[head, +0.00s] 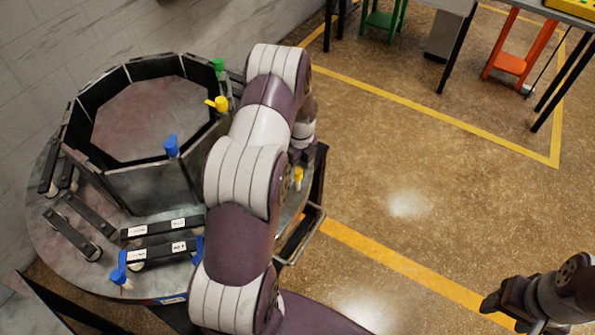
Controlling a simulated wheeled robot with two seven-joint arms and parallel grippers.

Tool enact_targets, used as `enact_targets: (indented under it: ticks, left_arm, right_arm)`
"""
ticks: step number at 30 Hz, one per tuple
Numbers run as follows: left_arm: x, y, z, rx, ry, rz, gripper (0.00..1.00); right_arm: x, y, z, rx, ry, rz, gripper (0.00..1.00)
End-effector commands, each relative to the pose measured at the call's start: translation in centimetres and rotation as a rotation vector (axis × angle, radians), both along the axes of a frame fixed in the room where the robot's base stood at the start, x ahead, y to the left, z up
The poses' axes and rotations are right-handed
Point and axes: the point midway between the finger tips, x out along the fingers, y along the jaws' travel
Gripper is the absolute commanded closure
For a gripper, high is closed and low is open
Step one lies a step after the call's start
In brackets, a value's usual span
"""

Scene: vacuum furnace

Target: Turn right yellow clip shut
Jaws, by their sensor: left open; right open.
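The right yellow clip (298,178) shows as a small yellow piece at the right side of the round furnace table, partly hidden by my arm. Another yellow clip (217,103) sits on the rim of the octagonal chamber (150,185), turned sideways. My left gripper (301,158) points down just above the right yellow clip; its fingers are mostly hidden behind the arm, and I cannot tell whether they touch the clip. My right gripper (503,310) is open and empty over the floor at the lower right.
Blue clips (171,146) and a green clip (219,67) stand around the chamber. Black bars (160,228) lie on the round table (50,235). A cart handle (305,238) juts out at the right. The floor there is clear; tables and stools stand at the back right.

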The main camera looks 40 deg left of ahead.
Motion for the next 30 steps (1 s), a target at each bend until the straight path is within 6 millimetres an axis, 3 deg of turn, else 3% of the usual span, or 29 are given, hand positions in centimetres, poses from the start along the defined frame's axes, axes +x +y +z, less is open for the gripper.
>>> enact_targets:
  ticks: [6,12,17,30]
  left_arm:
    - [0.4,0.0,5.8,0.002,-0.005,0.000,0.42]
    - [0.6,-0.1,9.7,0.001,-0.004,-0.001,0.42]
    - [0.6,-0.1,10.6,0.001,-0.001,-0.001,0.42]
    - [0.6,-0.1,10.6,0.001,-0.001,0.000,0.42]
  right_arm:
    - [0.0,0.0,-1.4,0.000,0.000,0.000,0.41]
    - [0.0,0.0,-1.8,0.000,0.000,0.000,0.41]
    - [0.0,0.0,-1.9,0.000,0.000,0.000,0.41]
    - [0.0,0.0,-1.8,0.000,0.000,0.000,0.41]
